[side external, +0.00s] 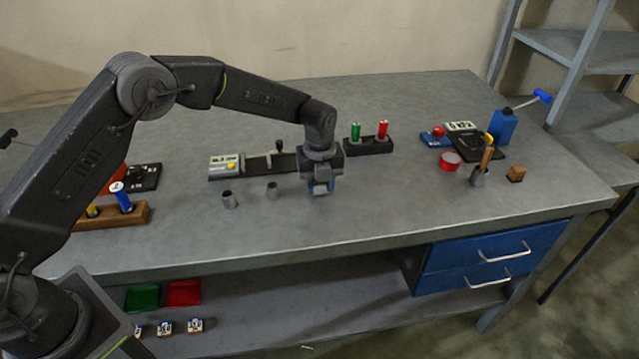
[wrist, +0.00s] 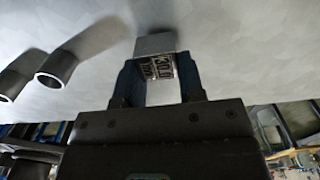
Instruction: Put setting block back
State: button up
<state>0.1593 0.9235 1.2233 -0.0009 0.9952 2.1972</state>
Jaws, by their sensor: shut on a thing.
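The setting block (wrist: 155,44) is a small metallic grey block with black "30.0"-like lettering on one face. In the wrist view it sits between the blue fingers of my gripper (wrist: 160,75), which are shut on it. In the side view my gripper (side external: 320,184) points down low over the front middle of the table, right of two grey cups. The block is a small grey shape at the fingertips there. I cannot tell whether it touches the table.
A red disc (side external: 450,161) and wooden block (side external: 516,174) lie right. The front-right tabletop is clear.

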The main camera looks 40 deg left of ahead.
aim_at(320, 184)
jog(key=shift+f, duration=0.2)
jog(key=o, duration=1.1)
jog(key=shift+f, duration=0.1)
jog(key=s+a+r+n+t, duration=0.1)
jog(key=s+r+n, duration=0.2)
jog(key=r, duration=0.7)
jog(key=s+a+r+n, duration=0.2)
jog(key=r, duration=0.8)
jog(key=s+a+r+n+t, duration=0.25)
jog(key=s+r+n, duration=0.4)
jog(key=s, duration=0.35)
jog(key=s+a+f+n+t, duration=0.1)
jog(key=s+n, duration=0.6)
jog(key=s, duration=0.2)
jog(key=s+a+f+n+t, duration=0.1)
jog(key=s+a+f+n, duration=0.1)
jog(key=s+n, duration=0.6)
jog(key=shift+s+a+f, duration=0.15)
jog(key=shift+s+f, duration=0.1)
jog(key=shift+s, duration=0.65)
